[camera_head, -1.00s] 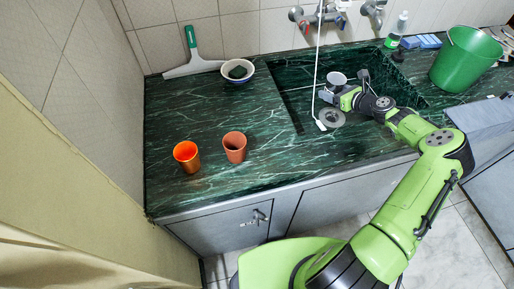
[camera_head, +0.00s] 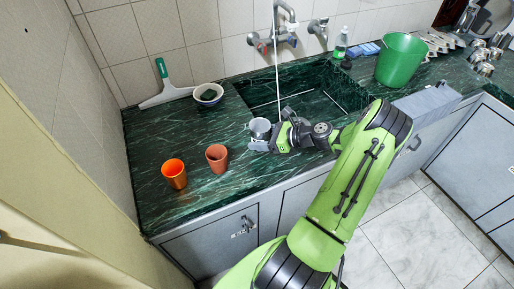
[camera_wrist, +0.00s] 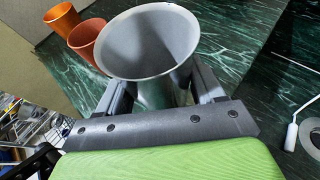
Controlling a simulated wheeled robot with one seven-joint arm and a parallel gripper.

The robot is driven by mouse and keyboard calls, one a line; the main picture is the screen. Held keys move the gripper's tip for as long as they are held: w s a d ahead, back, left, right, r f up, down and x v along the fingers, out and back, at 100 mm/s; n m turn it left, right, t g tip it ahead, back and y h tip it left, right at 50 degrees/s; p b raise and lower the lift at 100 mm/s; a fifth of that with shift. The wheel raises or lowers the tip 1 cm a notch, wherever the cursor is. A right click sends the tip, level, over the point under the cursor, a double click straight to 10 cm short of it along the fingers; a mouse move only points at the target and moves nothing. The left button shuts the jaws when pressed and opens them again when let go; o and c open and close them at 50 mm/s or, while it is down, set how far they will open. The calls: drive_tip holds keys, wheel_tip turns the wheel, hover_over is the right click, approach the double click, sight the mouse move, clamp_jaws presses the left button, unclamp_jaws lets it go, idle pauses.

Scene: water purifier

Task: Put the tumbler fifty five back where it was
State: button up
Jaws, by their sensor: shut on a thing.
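The tumbler (camera_head: 260,128) is a grey metal cup, upright, between the fingers of my gripper (camera_head: 262,143). In the wrist view the tumbler (camera_wrist: 148,42) shows its wide open rim and empty inside, with the gripper fingers (camera_wrist: 165,95) closed on its sides. My gripper is over the green marble counter, to the right of a terracotta cup and left of the sink's front part. Whether the tumbler's base touches the counter is hidden.
An orange cup (camera_head: 174,174) and a terracotta cup (camera_head: 217,158) stand on the counter (camera_head: 160,135) to the left. A bowl (camera_head: 208,94) and a squeegee (camera_head: 163,85) are at the back. The sink (camera_head: 315,90) lies behind my gripper; a green bucket (camera_head: 400,60) stands right.

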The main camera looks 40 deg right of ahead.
wheel_tip(320, 180, down, 3)
drive_tip(key=shift+f, duration=0.15)
drive_tip(key=shift+f+b, duration=0.15)
drive_tip(key=shift+b, duration=0.15)
drive_tip(key=o, duration=1.1)
drive_tip(key=shift+o, duration=0.2)
drive_tip(key=shift+r, duration=0.25)
drive_tip(key=p+v, duration=0.2)
drive_tip(key=v, duration=1)
drive_tip(key=shift+f, duration=0.1)
